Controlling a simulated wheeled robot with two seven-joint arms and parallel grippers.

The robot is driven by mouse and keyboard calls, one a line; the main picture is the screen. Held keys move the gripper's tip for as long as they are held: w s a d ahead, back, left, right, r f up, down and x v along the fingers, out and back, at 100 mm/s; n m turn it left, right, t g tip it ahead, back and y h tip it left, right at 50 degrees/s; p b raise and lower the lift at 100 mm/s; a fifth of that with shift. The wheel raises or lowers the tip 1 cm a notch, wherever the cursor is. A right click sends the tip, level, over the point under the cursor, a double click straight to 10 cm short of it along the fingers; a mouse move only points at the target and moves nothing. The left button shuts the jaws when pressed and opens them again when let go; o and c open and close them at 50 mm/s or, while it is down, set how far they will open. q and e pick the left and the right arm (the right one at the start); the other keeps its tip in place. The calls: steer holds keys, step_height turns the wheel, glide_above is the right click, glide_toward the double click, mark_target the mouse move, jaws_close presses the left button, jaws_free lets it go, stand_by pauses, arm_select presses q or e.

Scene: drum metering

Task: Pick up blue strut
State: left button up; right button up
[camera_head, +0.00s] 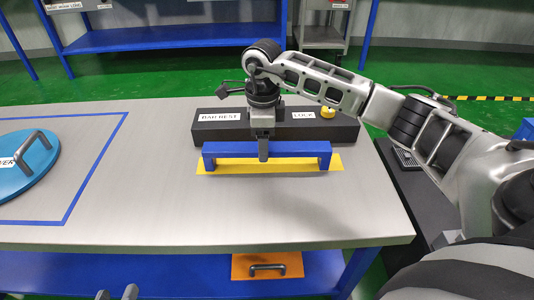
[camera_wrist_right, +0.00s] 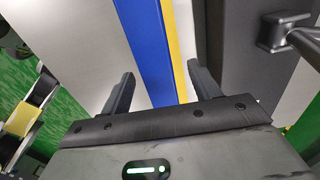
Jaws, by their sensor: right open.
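The blue strut (camera_head: 222,156) is a long bar with legs at its ends. It stands on a yellow strip (camera_head: 212,170) in front of a black block labelled BAR NEST and LOCK. My right gripper (camera_head: 263,158) points straight down over the middle of the strut. In the right wrist view, the strut (camera_wrist_right: 144,45) runs between the two parted fingers (camera_wrist_right: 160,92), and no grip on it shows. Two grey rounded tips (camera_head: 117,293) show at the bottom edge of the head view; I cannot tell whether they belong to my left gripper.
A blue round cover (camera_head: 38,172) with a handle lies at the far left within a blue outline. The bench (camera_head: 150,215) is clear between them. An orange panel (camera_head: 245,262) with a handle sits below.

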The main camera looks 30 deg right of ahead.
steer(key=f, duration=0.2)
steer(key=f+b, duration=0.1)
steer(key=shift+s+f, duration=0.2)
steer(key=shift+f, duration=0.15)
steer(key=shift+r, duration=0.1)
jaws_close()
arm_select(q)
steer(key=shift+w+d+r+t+h, duration=0.15)
steer(key=shift+d+r+t+h, duration=0.15)
steer(key=shift+r, duration=0.2)
